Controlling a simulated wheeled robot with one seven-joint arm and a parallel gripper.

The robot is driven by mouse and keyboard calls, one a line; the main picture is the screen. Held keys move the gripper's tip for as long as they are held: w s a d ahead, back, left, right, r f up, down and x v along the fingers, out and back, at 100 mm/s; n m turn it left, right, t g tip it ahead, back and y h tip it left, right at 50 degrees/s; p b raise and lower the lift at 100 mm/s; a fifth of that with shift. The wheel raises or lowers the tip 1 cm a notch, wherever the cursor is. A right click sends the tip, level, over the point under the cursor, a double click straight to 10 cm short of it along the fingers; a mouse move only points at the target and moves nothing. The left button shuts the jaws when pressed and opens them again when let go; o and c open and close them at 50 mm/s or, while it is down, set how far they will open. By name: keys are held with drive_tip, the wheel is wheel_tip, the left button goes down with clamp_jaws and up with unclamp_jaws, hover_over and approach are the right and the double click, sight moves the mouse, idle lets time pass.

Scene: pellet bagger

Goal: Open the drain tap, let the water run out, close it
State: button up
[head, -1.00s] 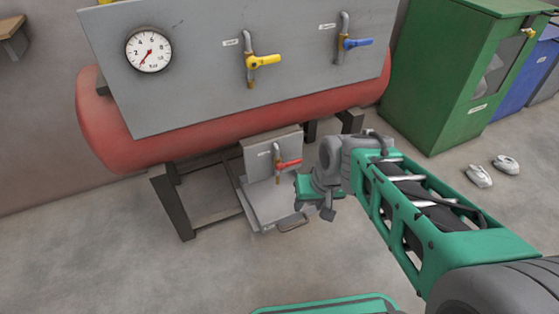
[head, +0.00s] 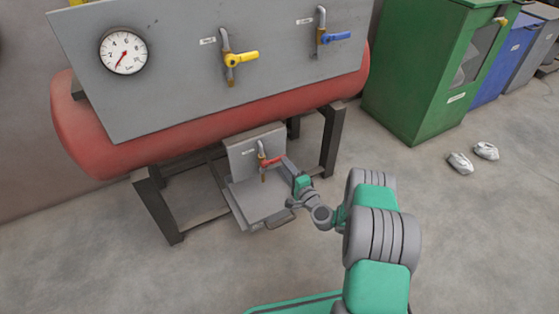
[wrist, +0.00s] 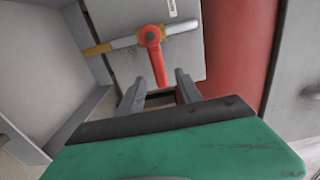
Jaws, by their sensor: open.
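The drain tap (head: 272,161) has a red lever on a grey pipe with a brass-coloured outlet, on a small grey panel under the red tank. Its lever lies across the pipe, pointing right in the head view. In the wrist view the red lever (wrist: 157,62) reaches toward my gripper (wrist: 161,82). My gripper is open, its fingers on either side of the lever's free end; I cannot tell whether they touch it. In the head view my gripper (head: 287,164) is just right of the lever. No running water shows at the outlet.
A grey tray (head: 243,206) sits below the tap. A yellow-handled tap (head: 242,59), a blue-handled tap (head: 335,38) and a round gauge (head: 123,52) are on the upper panel. Dark tank legs (head: 331,140) stand close by.

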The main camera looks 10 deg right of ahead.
sight(279, 161)
drive_tip(key=b+x, duration=0.1)
drive_tip(key=x, duration=0.4)
drive_tip(key=shift+w+a, duration=0.1)
drive_tip(key=shift+w, duration=0.1)
clamp_jaws()
idle(1.1)
